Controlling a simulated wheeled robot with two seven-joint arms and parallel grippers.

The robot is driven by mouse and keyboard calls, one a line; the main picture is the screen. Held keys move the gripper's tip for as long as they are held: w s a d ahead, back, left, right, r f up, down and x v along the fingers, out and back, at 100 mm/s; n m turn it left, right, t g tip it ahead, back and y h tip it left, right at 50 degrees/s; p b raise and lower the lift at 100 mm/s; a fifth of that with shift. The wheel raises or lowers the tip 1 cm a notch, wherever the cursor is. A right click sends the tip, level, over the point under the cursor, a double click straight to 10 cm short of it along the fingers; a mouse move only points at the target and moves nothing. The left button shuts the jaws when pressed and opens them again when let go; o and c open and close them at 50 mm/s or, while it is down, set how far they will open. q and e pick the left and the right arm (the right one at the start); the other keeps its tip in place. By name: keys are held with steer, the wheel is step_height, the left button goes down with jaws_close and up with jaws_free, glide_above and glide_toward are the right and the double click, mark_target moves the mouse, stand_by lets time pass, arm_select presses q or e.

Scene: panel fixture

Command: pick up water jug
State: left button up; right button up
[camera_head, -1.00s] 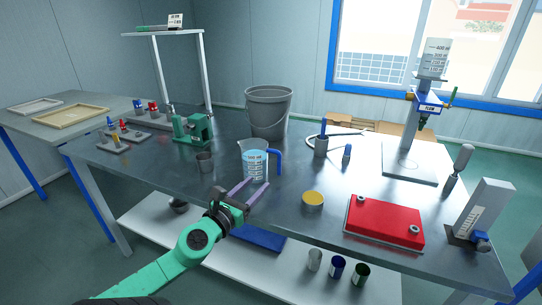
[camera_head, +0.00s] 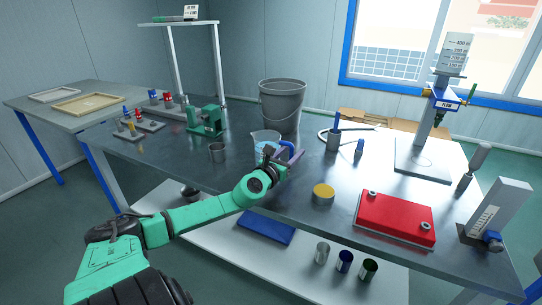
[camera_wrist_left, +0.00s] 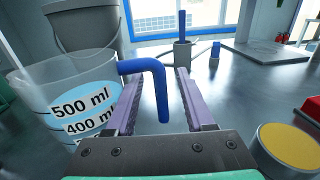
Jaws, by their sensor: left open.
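The water jug (camera_head: 262,137) is a clear beaker-like jug with blue water and a blue handle. It stands upright on the metal table in the head view, partly hidden by my left gripper (camera_head: 288,155). In the left wrist view, the jug (camera_wrist_left: 80,90) is at the left with its volume marks facing me. Its blue handle (camera_wrist_left: 158,85) hangs down between the two purple fingers of my left gripper (camera_wrist_left: 157,85). The fingers are open, with a visible gap between the right finger and the handle. My right gripper is not in view.
A grey bucket (camera_head: 282,105) stands behind the jug. A pen holder (camera_head: 333,140) stands behind right.

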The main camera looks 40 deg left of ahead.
arm_select(q)
jaws_close()
stand_by(1.3)
steer(key=shift+r, duration=0.15)
